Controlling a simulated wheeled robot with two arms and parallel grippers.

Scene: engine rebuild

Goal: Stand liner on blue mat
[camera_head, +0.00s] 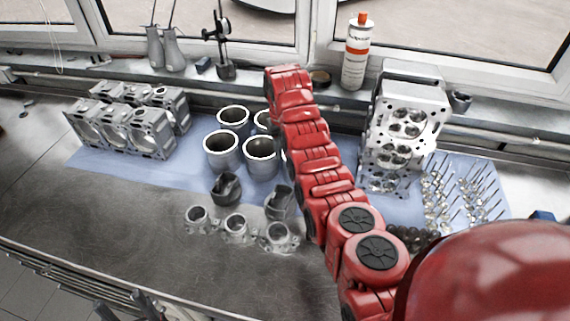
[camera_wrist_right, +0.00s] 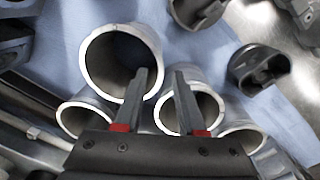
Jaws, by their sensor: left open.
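Grey metal cylinder liners stand upright on the blue mat (camera_head: 185,170): a rear one (camera_head: 233,118), a front-left one (camera_head: 222,151), a front-right one (camera_head: 261,158) and one partly hidden behind my red right arm. In the right wrist view, my right gripper (camera_wrist_right: 160,75) has its fingers apart above the liners. One finger overlaps the rim of a large liner (camera_wrist_right: 110,37), the other the opening of a smaller-looking liner (camera_wrist_right: 208,105). Nothing shows clamped; contact with the rims cannot be told. My left gripper (camera_head: 125,305) is open and empty at the bottom edge, its fingertips only partly in view.
Pistons (camera_head: 227,188) and several connecting-rod parts (camera_head: 235,229) lie in front of the liners. An engine block (camera_head: 130,125) stands left, a cylinder head (camera_head: 405,120) right, with valves (camera_head: 460,195) beside it. The grey bench (camera_head: 110,215) is clear at front left.

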